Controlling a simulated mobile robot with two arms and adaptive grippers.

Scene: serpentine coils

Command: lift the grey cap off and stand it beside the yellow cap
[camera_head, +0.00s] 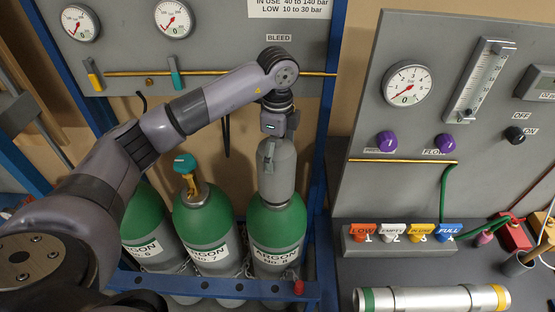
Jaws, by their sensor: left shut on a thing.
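The grey cap (280,180) is a tall grey dome at the top of the right-hand green cylinder (277,222), whose label reads ARGON. The cap is upright and in line with the cylinder. Its lower edge meets the green shoulder in the picture, with no gap that I can see. My left gripper (269,157) comes down from above and is shut on the cap's upper part; the jaws partly hide its top. I see no yellow cap in this view. My right gripper is not in view.
The middle cylinder (205,222) has a bare brass valve (190,183) with a teal knob. A blue rack rail (215,289) crosses in front of the cylinders. At right stand a gauge panel (400,140), coloured tags and a metal tube (430,300) on a grey bench.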

